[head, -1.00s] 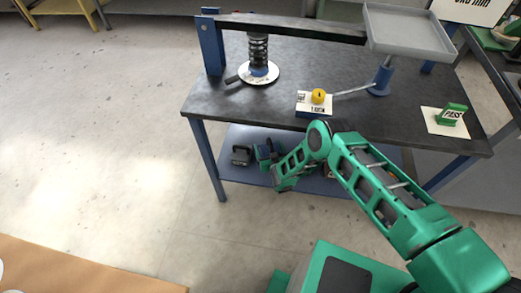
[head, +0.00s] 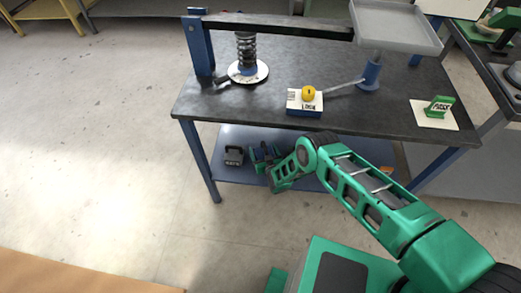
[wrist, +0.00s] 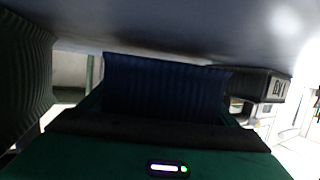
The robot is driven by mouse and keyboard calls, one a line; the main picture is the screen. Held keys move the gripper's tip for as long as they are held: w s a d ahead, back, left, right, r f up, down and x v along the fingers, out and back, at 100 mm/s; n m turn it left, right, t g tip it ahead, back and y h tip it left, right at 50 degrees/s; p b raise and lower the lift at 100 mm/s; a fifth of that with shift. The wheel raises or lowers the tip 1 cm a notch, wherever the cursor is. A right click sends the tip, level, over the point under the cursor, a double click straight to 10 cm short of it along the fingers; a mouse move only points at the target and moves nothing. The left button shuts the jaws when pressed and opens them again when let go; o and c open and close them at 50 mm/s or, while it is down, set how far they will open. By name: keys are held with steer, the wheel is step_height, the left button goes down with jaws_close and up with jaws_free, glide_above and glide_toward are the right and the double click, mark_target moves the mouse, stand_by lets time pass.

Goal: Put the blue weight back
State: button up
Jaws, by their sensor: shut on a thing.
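My gripper (head: 265,157) reaches in over the blue lower shelf (head: 222,178) of the workbench, next to a grey weight (head: 233,155) on its right side in the wrist view. In the wrist view a dark blue ribbed block, the blue weight (wrist: 165,88), fills the middle in front of my gripper's palm. My gripper is shut on it. It is at or very near the shelf surface; I cannot tell whether it touches. The grey weight with a label also shows in the wrist view (wrist: 262,85). My arm partly hides the shelf in the head view.
The dark workbench top (head: 220,100) lies above the shelf and limits headroom. On it are a spring (head: 246,50) on a white disc, a yellow knob (head: 308,93) on a small box, a grey tray (head: 397,28) and a green PASS block (head: 438,106). Floor at left is clear.

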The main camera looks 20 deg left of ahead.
steer(key=shift+d+f, duration=0.1)
steer(key=shift+f, duration=0.05)
stand_by(0.6)
steer(key=o, duration=1.8)
steer(key=shift+s+f, duration=0.2)
steer(key=shift+s, duration=0.05)
steer(key=shift+w+r, duration=0.15)
steer(key=v, duration=1.2)
steer(key=shift+w+r, duration=0.1)
steer(key=shift+r, duration=0.15)
steer(key=shift+w, duration=0.1)
